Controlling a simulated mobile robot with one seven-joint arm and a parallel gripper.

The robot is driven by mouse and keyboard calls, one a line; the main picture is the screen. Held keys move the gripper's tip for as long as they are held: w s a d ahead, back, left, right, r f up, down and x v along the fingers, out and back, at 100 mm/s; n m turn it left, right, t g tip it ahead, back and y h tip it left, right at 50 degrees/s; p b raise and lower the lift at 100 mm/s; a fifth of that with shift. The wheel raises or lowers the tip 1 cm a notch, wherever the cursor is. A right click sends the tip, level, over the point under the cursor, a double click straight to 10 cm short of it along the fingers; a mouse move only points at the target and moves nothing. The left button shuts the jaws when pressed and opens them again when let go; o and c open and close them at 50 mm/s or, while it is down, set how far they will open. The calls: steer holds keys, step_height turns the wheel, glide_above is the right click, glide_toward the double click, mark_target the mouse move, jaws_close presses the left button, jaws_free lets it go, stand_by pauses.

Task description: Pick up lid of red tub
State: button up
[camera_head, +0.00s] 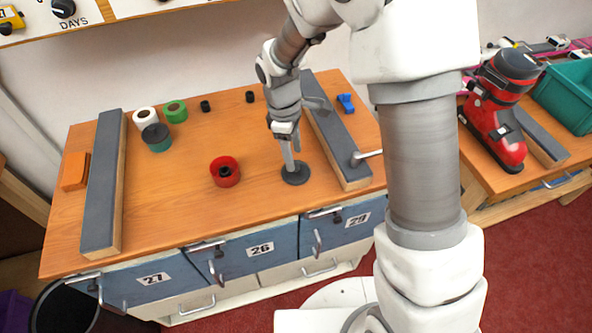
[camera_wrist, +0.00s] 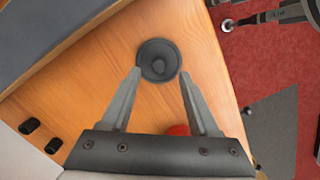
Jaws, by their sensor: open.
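A dark grey round lid (camera_head: 296,176) with a raised knob lies flat on the wooden bench top, near its front edge. In the wrist view the lid (camera_wrist: 150,76) is between and just beyond the tips of my fingers. The red tub (camera_head: 226,180) stands to its left, with something small and black inside. In the wrist view the red tub (camera_wrist: 178,130) is mostly hidden by my gripper. My gripper (camera_head: 291,158) is open and empty and points down over the lid; it also shows in the wrist view (camera_wrist: 160,73). I cannot tell whether the fingers touch it.
A long grey-topped block (camera_head: 338,140) stands close to the right of my gripper; another (camera_head: 104,185) is at the left. Small black cylinders (camera_head: 205,106) and a blue piece (camera_head: 346,103) lie behind.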

mark_target(296, 166)
steer(key=f, duration=0.4)
steer(key=shift+d, duration=0.25)
jaws_close()
